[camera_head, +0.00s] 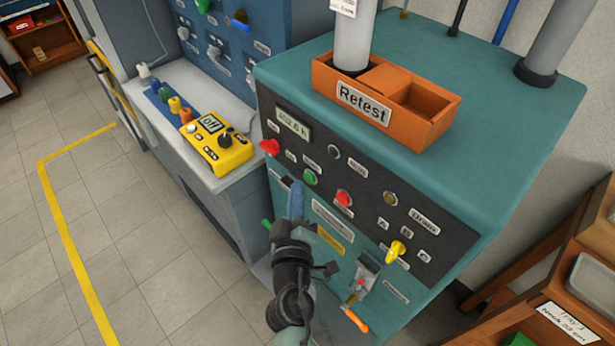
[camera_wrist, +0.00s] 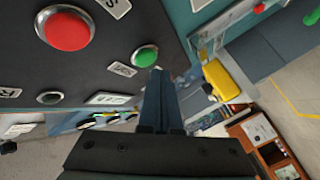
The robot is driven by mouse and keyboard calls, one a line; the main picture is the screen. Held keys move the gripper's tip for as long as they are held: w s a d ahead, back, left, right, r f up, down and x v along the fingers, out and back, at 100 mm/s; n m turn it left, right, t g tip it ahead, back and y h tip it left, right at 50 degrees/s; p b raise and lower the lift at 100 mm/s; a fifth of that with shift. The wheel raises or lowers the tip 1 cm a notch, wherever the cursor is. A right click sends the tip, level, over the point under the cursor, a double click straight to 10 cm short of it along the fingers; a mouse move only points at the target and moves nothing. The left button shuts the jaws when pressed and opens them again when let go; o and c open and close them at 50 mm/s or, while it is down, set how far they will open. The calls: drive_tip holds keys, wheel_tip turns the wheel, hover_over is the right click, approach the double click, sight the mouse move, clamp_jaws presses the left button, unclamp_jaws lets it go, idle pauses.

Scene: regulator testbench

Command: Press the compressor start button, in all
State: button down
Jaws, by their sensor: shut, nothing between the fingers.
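The compressor's dark panel (camera_head: 375,190) sits on the front of a teal cabinet. A green button (camera_head: 310,177) is on it, likely the start button, though its label is too small to read in the head view. The green button also shows in the wrist view (camera_wrist: 145,56), just beyond the fingertips. My gripper (camera_head: 297,186) is shut and empty, its blue fingers close to the panel, just left of and below the green button. In the wrist view the gripper (camera_wrist: 157,74) points just beside the button. I cannot tell whether they touch.
A red button (camera_head: 344,198) is right of the green one, and a red knob (camera_head: 269,147) is to its left. A yellow selector (camera_head: 396,250) and an orange-handled valve (camera_head: 355,319) are lower. An orange Retest box (camera_head: 323,76) stands on top. A yellow meter (camera_head: 217,148) stands on the left bench.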

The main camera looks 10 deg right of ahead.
drive_tip(key=shift+w+d, duration=0.2)
drive_tip(key=shift+d, duration=0.15)
drive_tip(key=shift+w+d, duration=0.3)
drive_tip(key=shift+d, duration=0.1)
idle(0.9)
drive_tip(key=shift+s+a, duration=0.55)
drive_tip(key=shift+a, duration=0.2)
drive_tip(key=shift+s+a+b, duration=0.75)
drive_tip(key=shift+a, duration=0.25)
drive_tip(key=shift+s+a+b, duration=0.7)
drive_tip(key=shift+a+b, duration=0.05)
drive_tip(key=shift+a, duration=0.25)
